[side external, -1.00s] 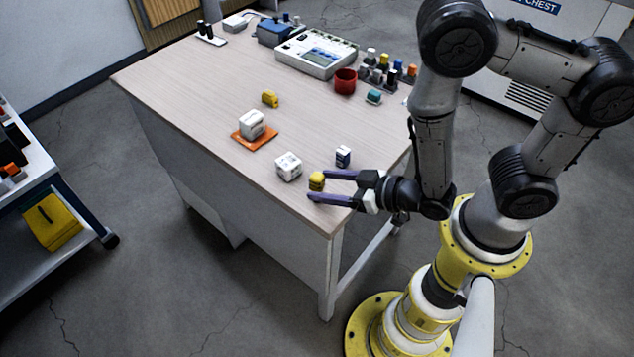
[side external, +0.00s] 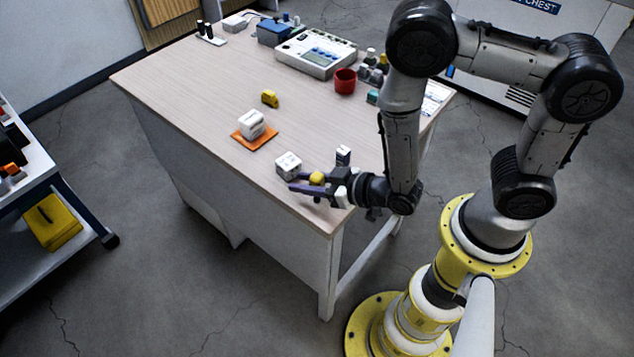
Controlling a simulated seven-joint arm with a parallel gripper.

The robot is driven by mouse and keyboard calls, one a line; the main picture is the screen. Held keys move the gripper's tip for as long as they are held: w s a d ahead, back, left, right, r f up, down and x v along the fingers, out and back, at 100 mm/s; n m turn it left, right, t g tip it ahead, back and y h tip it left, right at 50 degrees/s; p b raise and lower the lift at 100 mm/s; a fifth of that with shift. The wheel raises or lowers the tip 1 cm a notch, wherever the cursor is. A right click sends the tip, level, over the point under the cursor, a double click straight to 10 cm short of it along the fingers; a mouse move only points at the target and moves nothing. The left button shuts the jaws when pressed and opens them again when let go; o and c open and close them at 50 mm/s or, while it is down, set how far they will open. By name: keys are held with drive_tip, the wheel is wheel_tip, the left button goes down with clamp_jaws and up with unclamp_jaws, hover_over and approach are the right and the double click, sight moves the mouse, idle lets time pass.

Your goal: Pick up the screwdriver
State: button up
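I cannot make out a screwdriver in this view. My gripper (side external: 297,181) is low over the near right corner of the table (side external: 190,90), pointing left. Its two purple fingers reach to either side of a small yellow block (side external: 317,178), which is partly hidden by them. I cannot tell whether the fingers touch it. A white cube with dark marks (side external: 288,164) sits just beyond the fingertips. A small white and dark blue block (side external: 343,154) stands behind the gripper.
A white block (side external: 251,124) sits on an orange mat (side external: 256,144). A yellow piece (side external: 269,97) lies behind it. A red cup (side external: 345,80) and a white instrument (side external: 316,53) stand at the back. The table's left part is clear.

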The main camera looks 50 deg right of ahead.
clamp_jaws()
